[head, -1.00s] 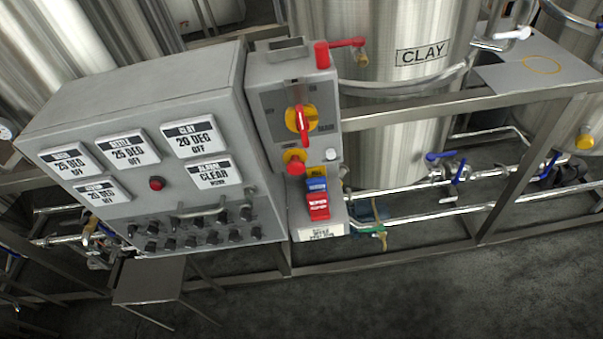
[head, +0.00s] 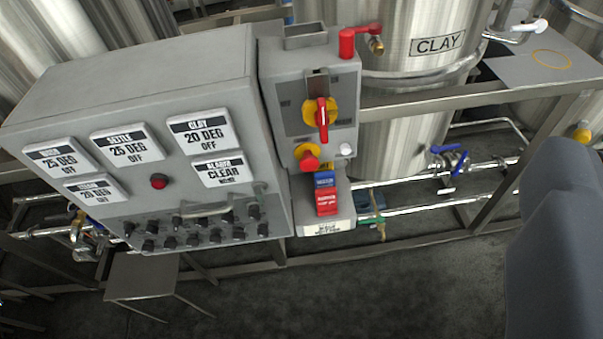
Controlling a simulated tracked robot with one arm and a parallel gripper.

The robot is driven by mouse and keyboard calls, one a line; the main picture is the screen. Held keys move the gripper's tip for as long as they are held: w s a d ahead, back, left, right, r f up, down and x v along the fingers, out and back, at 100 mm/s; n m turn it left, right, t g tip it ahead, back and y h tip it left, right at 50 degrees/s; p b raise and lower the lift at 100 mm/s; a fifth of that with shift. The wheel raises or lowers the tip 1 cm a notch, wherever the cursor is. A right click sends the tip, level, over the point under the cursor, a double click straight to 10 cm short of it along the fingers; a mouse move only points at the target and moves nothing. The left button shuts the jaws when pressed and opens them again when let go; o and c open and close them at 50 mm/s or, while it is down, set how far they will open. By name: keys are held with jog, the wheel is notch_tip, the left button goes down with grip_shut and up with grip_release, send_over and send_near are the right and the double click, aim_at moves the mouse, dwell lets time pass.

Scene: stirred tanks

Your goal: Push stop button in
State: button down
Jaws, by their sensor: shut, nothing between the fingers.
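A red mushroom button on a yellow collar (head: 308,157) sits low on the front of the narrow grey switch box in the middle of the view; it looks like the stop button. It stands out from the box face, but I cannot tell whether it is pressed in. Just above it is a red rotary switch on a yellow plate (head: 322,112). A small white button (head: 346,149) is to its right. My gripper's fingers do not show. Nothing touches the red button.
A wide grey control panel (head: 215,95) with labels, a red lamp (head: 159,181) and several knobs is on the left. Blue (head: 325,179) and red (head: 327,203) blocks sit under the button. A red-handled valve (head: 352,40) is above. A dark grey part of mine fills the lower right.

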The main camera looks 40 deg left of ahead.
jog(key=w+a+f+m+g+y+p, duration=0.2)
jog(key=w+a+f+m+p, duration=0.15)
jog(key=w+f, duration=0.3)
jog(key=w+a+f+m+g+y+p, duration=0.2)
jog(key=w+a+f+p, duration=0.25)
jog(key=f, duration=0.25)
jog(key=a+f+m+g+p, duration=0.1)
jog(key=a+f+m+p, duration=0.1)
jog(key=f, duration=0.5)
jog(key=w+a+f+m+g+y+p, duration=0.1)
jog(key=a+f+m+g+p, duration=0.1)
jog(key=f, duration=0.6)
jog(key=shift+w+a+m+g+p, duration=0.3)
jog(key=shift+a+m+p, duration=0.55)
jog(key=shift+a+p, duration=0.35)
